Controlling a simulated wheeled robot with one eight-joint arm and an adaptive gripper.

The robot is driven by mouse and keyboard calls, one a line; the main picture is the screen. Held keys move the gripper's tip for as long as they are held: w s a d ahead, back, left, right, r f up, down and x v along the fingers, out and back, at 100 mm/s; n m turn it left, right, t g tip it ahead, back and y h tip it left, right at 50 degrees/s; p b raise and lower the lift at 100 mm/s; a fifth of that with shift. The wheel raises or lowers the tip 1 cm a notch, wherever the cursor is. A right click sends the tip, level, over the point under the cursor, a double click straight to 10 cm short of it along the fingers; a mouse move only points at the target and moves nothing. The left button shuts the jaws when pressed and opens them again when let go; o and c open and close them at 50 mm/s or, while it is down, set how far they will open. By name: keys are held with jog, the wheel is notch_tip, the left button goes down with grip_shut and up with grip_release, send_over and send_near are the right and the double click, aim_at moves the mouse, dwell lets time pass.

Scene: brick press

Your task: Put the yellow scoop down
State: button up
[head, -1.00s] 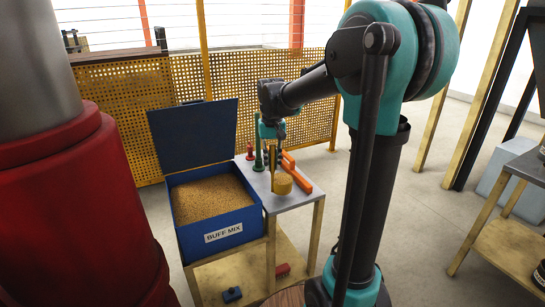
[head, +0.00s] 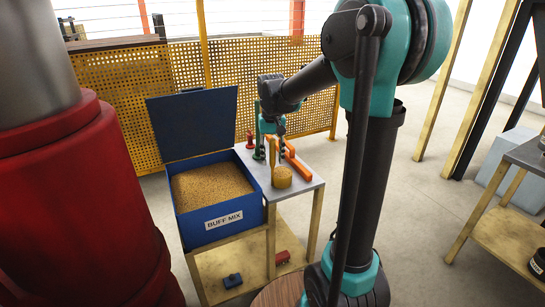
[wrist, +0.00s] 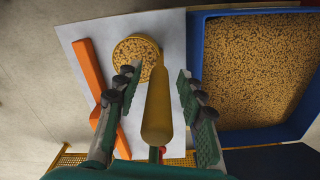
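The yellow scoop (head: 282,178) is on the grey table top (head: 312,184), at its front part; its round cup is full of buff mix. In the wrist view its handle (wrist: 158,110) runs from the cup (wrist: 137,48) toward me. My gripper (wrist: 158,75) is open, one finger on each side of the handle, with a visible gap on both sides. In the head view my gripper (head: 272,140) is over the table, and its fingers are small and partly hidden by the handle.
The blue bin (head: 192,236) of buff mix, lid up, stands left of the scoop. Bare table shows around the cup.

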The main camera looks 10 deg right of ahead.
aim_at(273, 139)
notch_tip(273, 139, up, 12)
jog(key=shift+a+r, duration=0.1)
jog(key=shift+r, duration=0.05)
dwell(0.6)
jog(key=shift+s, duration=0.1)
